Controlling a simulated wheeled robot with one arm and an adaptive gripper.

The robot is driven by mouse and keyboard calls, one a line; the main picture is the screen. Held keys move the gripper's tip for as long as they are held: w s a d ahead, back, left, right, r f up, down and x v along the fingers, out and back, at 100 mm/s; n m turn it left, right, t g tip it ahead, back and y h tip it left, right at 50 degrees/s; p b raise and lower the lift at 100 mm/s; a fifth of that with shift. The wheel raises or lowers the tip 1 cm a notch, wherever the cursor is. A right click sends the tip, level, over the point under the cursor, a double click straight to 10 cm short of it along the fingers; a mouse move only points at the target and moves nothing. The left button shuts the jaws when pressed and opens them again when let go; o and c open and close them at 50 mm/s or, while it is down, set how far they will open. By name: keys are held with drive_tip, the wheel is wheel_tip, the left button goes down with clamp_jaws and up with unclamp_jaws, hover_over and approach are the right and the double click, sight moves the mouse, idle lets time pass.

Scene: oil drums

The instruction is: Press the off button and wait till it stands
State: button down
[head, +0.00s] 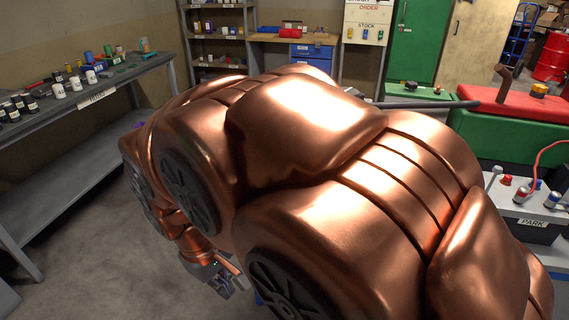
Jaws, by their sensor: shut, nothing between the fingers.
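My gripper (228,275) shows small at the lower left, below my large copper arm, and hangs over the bare floor. It is shut with nothing in it and touches nothing that I can see. I cannot make out which control is the off button. A green machine (500,136) with a red top (500,103) stands at the right. My arm hides much of the middle and the lower right.
A pale stand with a PARK label (533,223) carries small red and blue pieces at the right. A grey bench (97,98) with jars and tools runs along the left wall. Shelves (215,38) and a green cabinet (416,40) stand behind. Floor at lower left is clear.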

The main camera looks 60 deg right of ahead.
drive_tip(key=w+d+r+n+h+p, duration=0.15)
drive_tip(key=w+d, duration=0.25)
drive_tip(key=d, duration=0.4)
drive_tip(key=w+d+r+h+p, duration=0.1)
drive_tip(key=w+d+r+h, duration=0.1)
drive_tip(key=w+d, duration=0.5)
drive_tip(key=w+d+r+h+p, duration=0.1)
drive_tip(key=w+d+r, duration=0.1)
drive_tip(key=d, duration=0.8)
drive_tip(key=w+d+f+n+h+p, duration=0.1)
drive_tip(key=w+d+f+n+p, duration=0.1)
drive_tip(key=d, duration=1.1)
drive_tip(key=w+d+f+n+h+p, duration=0.2)
drive_tip(key=w+d+n, duration=0.3)
drive_tip(key=d, duration=0.7)
drive_tip(key=shift+d+t, duration=0.3)
drive_tip(key=shift+d, duration=0.05)
drive_tip(key=shift+f+h, duration=0.1)
drive_tip(key=shift+h, duration=0.15)
drive_tip(key=shift+f+b, duration=2.55)
drive_tip(key=shift+f, duration=1.75)
drive_tip(key=shift+f, duration=0.2)
drive_tip(key=shift+f+b, duration=0.25)
drive_tip(key=shift+b, duration=0.1)
